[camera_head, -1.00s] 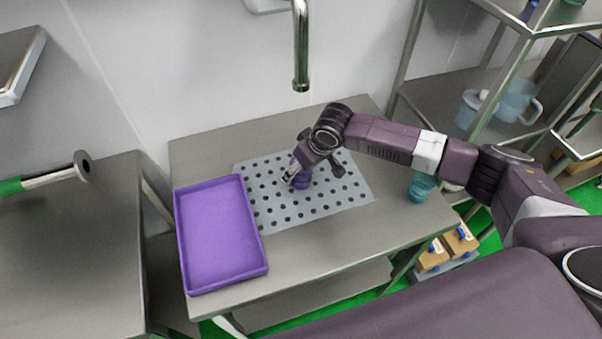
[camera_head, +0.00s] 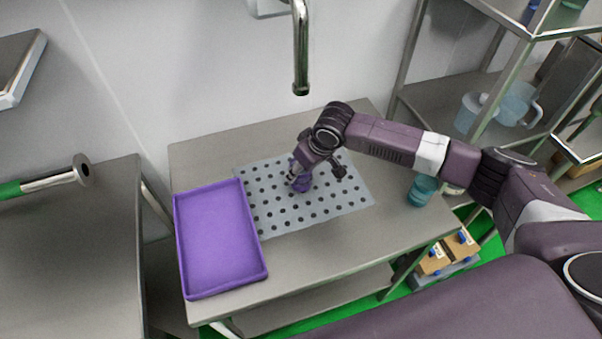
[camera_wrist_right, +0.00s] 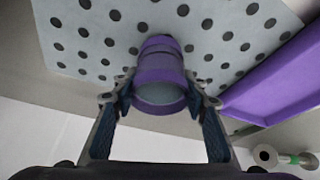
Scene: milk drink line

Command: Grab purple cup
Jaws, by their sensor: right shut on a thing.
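The purple cup (camera_head: 302,183) stands on a grey perforated mat (camera_head: 272,214) on the steel table. My right gripper (camera_head: 296,178) is down at the cup and partly hides it in the head view. In the right wrist view the cup (camera_wrist_right: 160,84) sits between the two fingers of my right gripper (camera_wrist_right: 160,98), its open mouth facing the camera. The fingers are shut on the cup's sides. The cup appears to be still on the mat. My left gripper is not in view.
A purple tray (camera_head: 218,240) lies left of the mat. A teal cup (camera_head: 422,190) stands at the table's right side. A metal tap (camera_head: 300,60) hangs above the back edge. A shelf rack with clear jugs (camera_head: 516,104) stands at the right.

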